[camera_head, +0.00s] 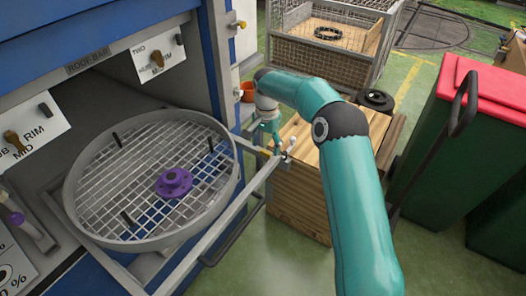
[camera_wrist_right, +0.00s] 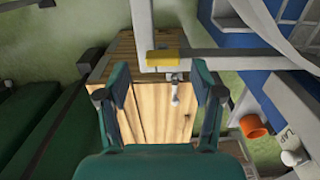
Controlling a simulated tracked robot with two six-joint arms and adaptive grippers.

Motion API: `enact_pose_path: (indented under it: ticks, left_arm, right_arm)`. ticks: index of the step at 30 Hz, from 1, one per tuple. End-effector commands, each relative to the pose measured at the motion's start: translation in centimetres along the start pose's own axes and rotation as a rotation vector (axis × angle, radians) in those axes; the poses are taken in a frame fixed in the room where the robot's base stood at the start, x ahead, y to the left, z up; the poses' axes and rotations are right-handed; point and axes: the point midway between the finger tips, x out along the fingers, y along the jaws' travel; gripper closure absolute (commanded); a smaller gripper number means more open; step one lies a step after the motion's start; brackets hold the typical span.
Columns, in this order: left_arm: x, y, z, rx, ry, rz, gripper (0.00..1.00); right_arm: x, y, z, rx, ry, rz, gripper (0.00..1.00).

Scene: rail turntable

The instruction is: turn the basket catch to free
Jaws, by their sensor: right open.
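The round mesh basket (camera_head: 236,178) sits on a pulled-out grey rail frame, with a purple flanged hub (camera_head: 174,183) on its grid. What looks like the basket catch (camera_head: 287,157), a small metal lever, is at the frame's right corner. In the right wrist view the lever (camera_wrist_right: 175,92) hangs below the frame bar near a yellow block (camera_wrist_right: 166,56). My right gripper (camera_head: 272,138) is just above and beside the catch. In its wrist view the two fingers (camera_wrist_right: 163,88) are apart, with the lever showing between them, not gripped. My left gripper is not in view.
A wooden crate (camera_head: 300,205) stands just below and behind the catch. A green bin with a red lid (camera_head: 490,90) stands at the right. A wire cage (camera_head: 325,60) is at the back. An orange pot (camera_wrist_right: 253,127) is near the blue machine.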

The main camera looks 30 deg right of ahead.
Motion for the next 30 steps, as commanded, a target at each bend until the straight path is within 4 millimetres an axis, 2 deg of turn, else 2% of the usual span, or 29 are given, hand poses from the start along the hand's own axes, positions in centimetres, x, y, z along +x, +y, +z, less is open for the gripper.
enact_pose_path:
  ticks: [6, 17, 28, 29, 30]
  left_arm:
    - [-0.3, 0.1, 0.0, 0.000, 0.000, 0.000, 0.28]
    - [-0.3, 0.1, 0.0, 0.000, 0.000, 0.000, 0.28]
    - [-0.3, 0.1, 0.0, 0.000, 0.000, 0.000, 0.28]
    - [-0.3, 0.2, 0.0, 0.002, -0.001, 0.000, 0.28]
    - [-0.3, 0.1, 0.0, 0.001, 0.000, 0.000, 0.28]
  right_arm:
    - [2.4, 0.1, 0.0, 0.000, 0.000, 0.002, 0.33]
    - [2.9, 0.1, -0.1, 0.000, 0.001, 0.001, 0.33]
    - [2.9, 0.1, -0.1, 0.000, 0.000, 0.002, 0.93]
    - [2.8, -0.5, 1.3, -0.006, -0.002, 0.003, 0.93]
    - [2.9, -0.3, 0.8, -0.003, -0.002, 0.003, 0.93]
